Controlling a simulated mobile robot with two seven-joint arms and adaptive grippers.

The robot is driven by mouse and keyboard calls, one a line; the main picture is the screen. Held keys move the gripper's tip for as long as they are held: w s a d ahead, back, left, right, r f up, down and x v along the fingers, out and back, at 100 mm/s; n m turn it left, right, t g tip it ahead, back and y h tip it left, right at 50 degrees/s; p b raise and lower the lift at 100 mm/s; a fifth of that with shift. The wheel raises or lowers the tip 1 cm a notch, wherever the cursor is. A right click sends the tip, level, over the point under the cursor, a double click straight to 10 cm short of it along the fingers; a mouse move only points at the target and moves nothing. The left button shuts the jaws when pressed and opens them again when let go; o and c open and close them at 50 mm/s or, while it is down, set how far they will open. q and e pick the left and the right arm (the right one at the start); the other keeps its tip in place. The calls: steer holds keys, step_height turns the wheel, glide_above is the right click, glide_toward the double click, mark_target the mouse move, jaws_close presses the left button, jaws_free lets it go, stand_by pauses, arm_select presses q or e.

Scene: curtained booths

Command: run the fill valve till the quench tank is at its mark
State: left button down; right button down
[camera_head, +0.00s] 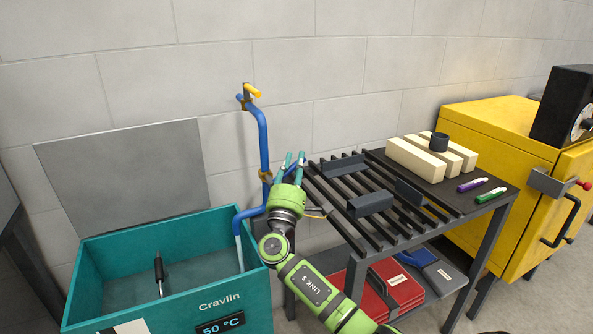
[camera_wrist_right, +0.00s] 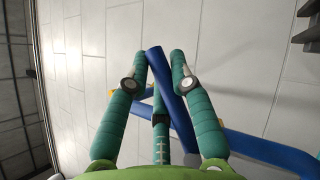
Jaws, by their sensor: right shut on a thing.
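The teal quench tank (camera_head: 265,290) stands at the lower left of the head view, labelled Cravlin, with a 50 °C display. A blue pipe (camera_head: 263,135) comes down the wall and bends into it. A greyish surface shows inside; I cannot clearly tell the water level or a mark. My right gripper (camera_head: 291,163) is at the pipe's lower brass fitting (camera_head: 265,177). It is shut on a blue valve handle, which lies slanted between the green fingers (camera_wrist_right: 163,70) in the right wrist view (camera_wrist_right: 161,75). My left gripper is not in view.
A dark slatted table (camera_head: 443,212) stands right of the tank, with pale blocks (camera_head: 417,159) and two marker pens (camera_head: 490,195). A yellow cabinet (camera_head: 495,128) is farther right. A second, yellow lever (camera_head: 252,91) sits atop the pipe. A dark rod (camera_head: 159,270) stands in the tank.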

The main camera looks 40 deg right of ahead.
steer(key=shift+r, duration=0.15)
steer(key=c, duration=1)
jaws_free()
steer(key=shift+c, duration=0.2)
steer(key=v, duration=1.2)
